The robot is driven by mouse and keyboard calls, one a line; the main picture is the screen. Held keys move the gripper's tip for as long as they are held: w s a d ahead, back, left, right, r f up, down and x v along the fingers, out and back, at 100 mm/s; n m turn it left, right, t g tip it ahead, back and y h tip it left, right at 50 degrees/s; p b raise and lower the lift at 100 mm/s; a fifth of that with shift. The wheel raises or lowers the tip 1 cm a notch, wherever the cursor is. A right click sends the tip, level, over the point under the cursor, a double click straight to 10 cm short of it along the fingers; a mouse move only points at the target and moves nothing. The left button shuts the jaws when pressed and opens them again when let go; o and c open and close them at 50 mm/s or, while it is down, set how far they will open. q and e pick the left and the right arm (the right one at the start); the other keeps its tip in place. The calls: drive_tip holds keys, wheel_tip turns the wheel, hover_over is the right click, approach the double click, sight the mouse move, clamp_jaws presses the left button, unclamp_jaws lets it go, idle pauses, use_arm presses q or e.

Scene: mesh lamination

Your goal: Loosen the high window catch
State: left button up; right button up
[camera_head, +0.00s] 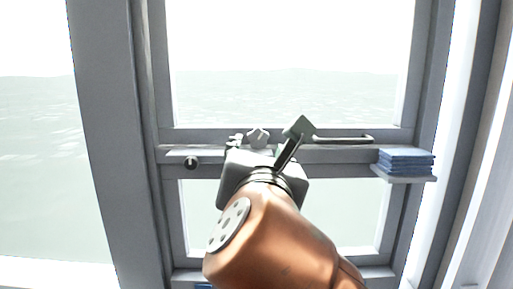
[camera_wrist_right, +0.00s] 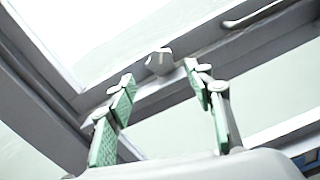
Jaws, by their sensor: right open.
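The window catch is a small grey faceted knob (camera_head: 258,135) on the middle rail of the window frame. It also shows in the right wrist view (camera_wrist_right: 159,62), just beyond the fingertips and between their lines. My right gripper (camera_head: 257,146) reaches up to the rail from below, and its body hides part of the rail. In the right wrist view its two green-padded fingers (camera_wrist_right: 160,80) are spread apart with nothing between the pads. I cannot tell whether a fingertip touches the rail. My left gripper is not in view.
A bar handle (camera_head: 343,138) runs along the rail to the right. A stack of folded blue cloths (camera_head: 405,160) lies on a small ledge (camera_head: 403,178) at the right. Window panes fill the space above and below.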

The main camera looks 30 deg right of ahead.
sight(258, 138)
drive_tip(key=shift+p+x, duration=0.45)
drive_tip(key=shift+x, duration=3.4)
drive_tip(key=c, duration=1.2)
